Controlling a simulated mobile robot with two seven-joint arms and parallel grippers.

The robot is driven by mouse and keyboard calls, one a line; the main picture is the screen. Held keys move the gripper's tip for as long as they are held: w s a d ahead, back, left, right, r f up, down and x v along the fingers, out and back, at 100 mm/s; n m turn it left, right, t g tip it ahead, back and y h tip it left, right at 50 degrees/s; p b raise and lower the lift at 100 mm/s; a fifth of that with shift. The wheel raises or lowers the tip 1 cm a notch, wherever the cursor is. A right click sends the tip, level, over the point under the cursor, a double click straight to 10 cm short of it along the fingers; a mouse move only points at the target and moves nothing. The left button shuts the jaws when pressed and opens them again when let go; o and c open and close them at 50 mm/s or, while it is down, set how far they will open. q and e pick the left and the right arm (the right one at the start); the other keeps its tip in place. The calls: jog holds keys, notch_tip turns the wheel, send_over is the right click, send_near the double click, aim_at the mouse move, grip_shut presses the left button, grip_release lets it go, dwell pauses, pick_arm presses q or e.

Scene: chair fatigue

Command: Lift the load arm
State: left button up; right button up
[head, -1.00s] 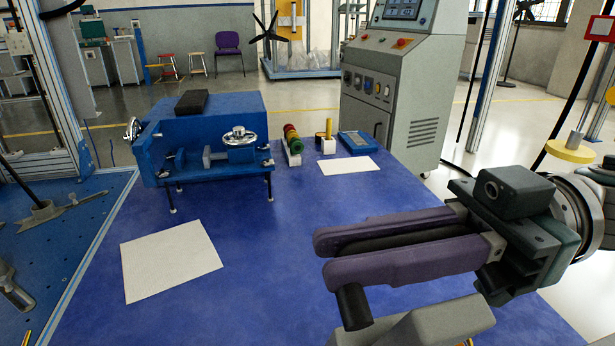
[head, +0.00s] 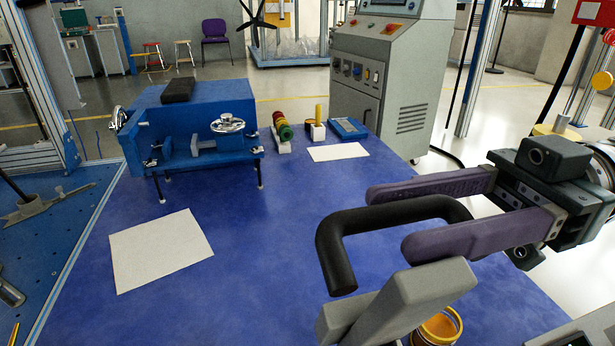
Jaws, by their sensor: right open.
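A black U-shaped handle (head: 335,255) shows at the lower right of the head view. Pale grey blocky parts (head: 425,295) sit just below it; I cannot tell whether they join the handle or which part is the load arm. My right gripper (head: 388,220), with two long purple fingers, is open. In the picture the handle's upper bar runs between the fingers, and its right end is hidden behind the nearer finger. I cannot tell whether they touch. My left gripper is not in view.
A blue vise-like fixture (head: 200,125) stands on the blue table (head: 265,240). White sheets (head: 160,250) lie on it. Coloured discs (head: 281,128) and a blue device (head: 348,129) sit at the back. A grey control cabinet (head: 385,80) stands behind. An orange-rimmed cup-like part (head: 440,327) is at the bottom.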

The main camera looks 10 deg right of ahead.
jog(key=d, duration=0.5)
jog(key=shift+b, duration=0.35)
jog(key=d+b, duration=1.1)
jog(key=shift+w+d, duration=0.15)
jog(key=shift+d, duration=0.05)
dwell(0.4)
dwell(0.4)
